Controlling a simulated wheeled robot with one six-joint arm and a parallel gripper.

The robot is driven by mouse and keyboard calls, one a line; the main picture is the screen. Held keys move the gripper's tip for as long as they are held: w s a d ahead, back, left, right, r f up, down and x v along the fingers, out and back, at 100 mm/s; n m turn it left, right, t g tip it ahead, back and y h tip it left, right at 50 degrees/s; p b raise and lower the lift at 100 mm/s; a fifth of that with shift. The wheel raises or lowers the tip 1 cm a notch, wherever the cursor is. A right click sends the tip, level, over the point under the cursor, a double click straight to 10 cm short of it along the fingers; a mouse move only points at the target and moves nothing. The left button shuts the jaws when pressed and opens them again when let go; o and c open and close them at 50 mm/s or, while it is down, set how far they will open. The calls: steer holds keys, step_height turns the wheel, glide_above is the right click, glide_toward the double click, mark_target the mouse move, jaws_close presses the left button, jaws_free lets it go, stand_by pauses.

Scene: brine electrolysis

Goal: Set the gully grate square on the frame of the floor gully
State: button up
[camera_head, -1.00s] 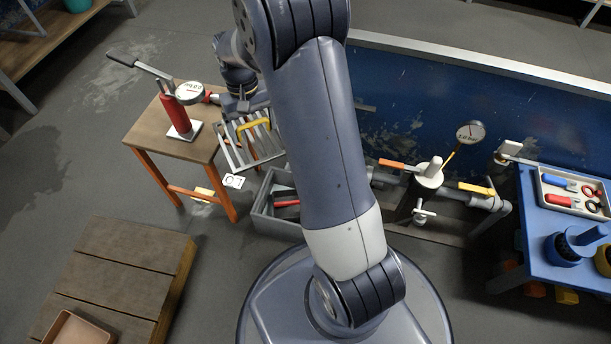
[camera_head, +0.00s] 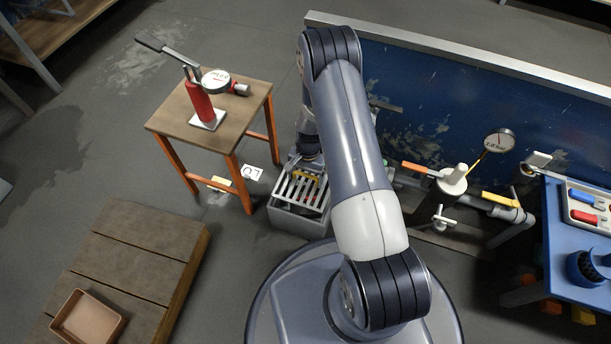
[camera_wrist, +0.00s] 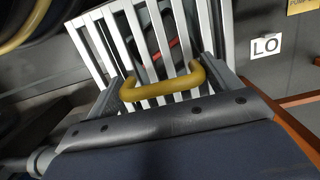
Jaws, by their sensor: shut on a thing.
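The gully grate (camera_head: 290,188) is a rack of pale metal bars with a yellow handle. My gripper (camera_head: 306,170) is shut on that handle, its tips partly hidden by my wrist. In the wrist view, the grate (camera_wrist: 152,35) fills the upper middle, with the yellow handle (camera_wrist: 165,92) across the front of my gripper (camera_wrist: 168,84). In the head view the grate overlaps the grey open box; I cannot tell the height between them.
The grey box (camera_head: 292,222) holds something red, visible through the bars. A wooden table (camera_head: 232,120) with a red hand pump (camera_head: 200,100) stands left of it. Pipework with a valve (camera_head: 452,180) lies right of my arm. A floor label (camera_head: 252,173) lies near the table.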

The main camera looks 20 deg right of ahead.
mark_target(306, 181)
stand_by(0.4)
steer(key=shift+f+b, duration=2.5)
steer(key=shift+f, duration=0.35)
steer(key=shift+f+b, duration=0.6)
steer(key=shift+b, duration=0.15)
steer(key=o, duration=1.2)
steer(key=shift+c, duration=0.2)
steer(key=r+p, duration=0.1)
steer(key=r, duration=0.2)
steer(key=w+r+p, duration=0.1)
steer(key=r+p, duration=0.1)
steer(key=r, duration=0.2)
steer(key=r+p, duration=0.1)
steer(key=r, duration=0.2)
steer(key=shift+w+d+r, duration=0.15)
steer(key=shift+d+r, duration=0.25)
steer(key=shift+f, duration=0.1)
steer(key=f+b, duration=0.1)
steer(key=f, duration=0.2)
steer(key=s+f+b, duration=0.1)
steer(key=f, duration=0.3)
steer(key=a+f+b, duration=0.1)
steer(key=f+b, duration=0.1)
steer(key=f, duration=0.1)
steer(key=shift+s+f, duration=0.15)
steer(key=shift+f, duration=0.2)
steer(key=shift+r+p, duration=0.3)
steer(key=shift+r, duration=0.05)
steer(key=shift+f, duration=0.15)
